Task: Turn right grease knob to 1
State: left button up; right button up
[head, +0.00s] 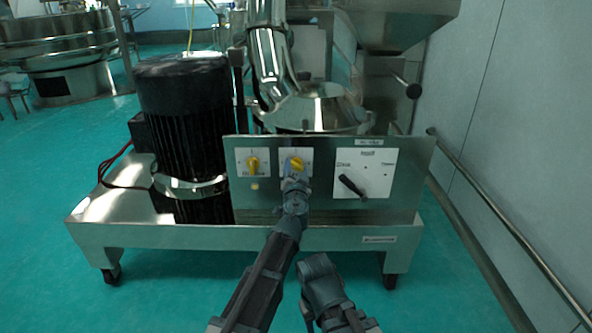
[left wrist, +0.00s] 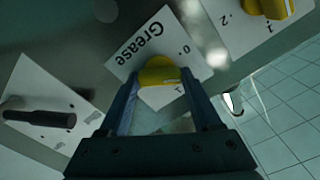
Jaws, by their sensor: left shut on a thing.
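The right grease knob is a yellow knob (head: 297,164) on a white plate in the middle of the steel control panel. In the left wrist view the yellow knob (left wrist: 158,75) sits on a plate reading "Grease", upside down, with marks 0 and 1 beside it. My left gripper (head: 294,178) reaches up to this knob from below. In the left wrist view my left gripper's fingers (left wrist: 160,92) are shut on it, one on each side. I cannot tell exactly which mark the knob points at. I do not see my right gripper's fingers.
Another yellow knob (head: 253,165) sits left on the panel (head: 335,213). A black lever switch (head: 352,187) on a white plate is at the right. A dark motor (head: 184,115) stands left of the panel. A wall rail (head: 490,205) runs at the right.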

pick_arm(q)
jog(key=m, duration=0.5)
jog(key=shift+m, duration=0.3)
jog(key=m, duration=0.4)
jog(key=shift+m, duration=0.4)
pick_arm(e)
jog(key=shift+f, duration=0.1)
pick_arm(q)
jog(key=shift+m, duration=0.3)
jog(key=o, duration=1.4)
jog(key=shift+s, duration=0.15)
